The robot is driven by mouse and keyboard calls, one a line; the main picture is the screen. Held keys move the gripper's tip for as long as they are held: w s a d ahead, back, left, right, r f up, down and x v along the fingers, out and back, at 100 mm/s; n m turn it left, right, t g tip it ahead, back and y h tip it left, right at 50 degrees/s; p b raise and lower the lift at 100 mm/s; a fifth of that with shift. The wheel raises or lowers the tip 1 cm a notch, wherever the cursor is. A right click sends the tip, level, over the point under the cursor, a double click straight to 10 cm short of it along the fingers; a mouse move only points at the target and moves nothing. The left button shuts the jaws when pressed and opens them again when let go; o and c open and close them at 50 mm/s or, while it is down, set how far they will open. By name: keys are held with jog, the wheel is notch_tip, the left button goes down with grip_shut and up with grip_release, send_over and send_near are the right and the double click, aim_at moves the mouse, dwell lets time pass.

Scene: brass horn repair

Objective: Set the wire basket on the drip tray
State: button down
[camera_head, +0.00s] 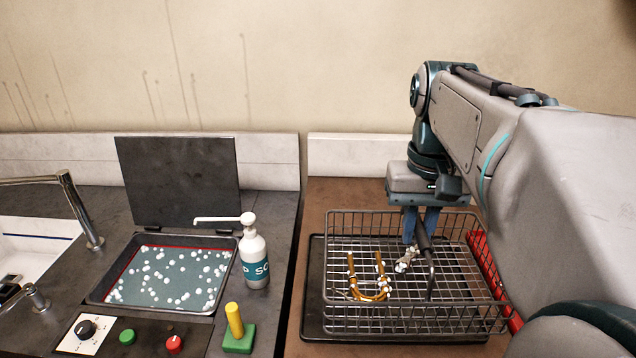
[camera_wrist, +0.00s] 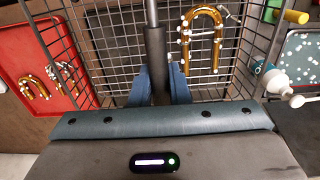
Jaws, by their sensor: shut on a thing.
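The wire basket (camera_head: 465,318) is a dark mesh box with a thick dark handle across it. It is over the black drip tray (camera_head: 315,275), whose left edge shows beyond the basket. I cannot tell whether the basket touches the tray. My gripper (camera_head: 420,236) points down over the basket, its blue fingers shut on the handle. In the wrist view, my gripper (camera_wrist: 158,85) has the handle (camera_wrist: 155,50) between its fingers. A brass U-shaped tube (camera_head: 368,284) with white bubbles lies inside the basket, and another small foamy metal piece (camera_head: 405,262) lies beside the handle.
A red tray (camera_head: 478,248) is close on the basket's right; the wrist view shows brass parts (camera_wrist: 33,87) in it. To the left are a soap bottle (camera_head: 254,262), an open bubbly tank (camera_head: 170,278), a yellow-and-green peg (camera_head: 236,330) and a sink (camera_head: 30,245). A wall stands behind.

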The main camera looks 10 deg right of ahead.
jog(key=p, duration=0.1)
send_over(393, 246)
notch_tip(393, 246, down, 5)
jog(key=shift+f, duration=0.1)
jog(key=shift+w+f+p, duration=0.1)
jog(key=shift+f+p, duration=0.35)
jog(key=shift+f, duration=1.6)
jog(key=c, duration=1.4)
grip_release()
jog(key=shift+f, duration=0.15)
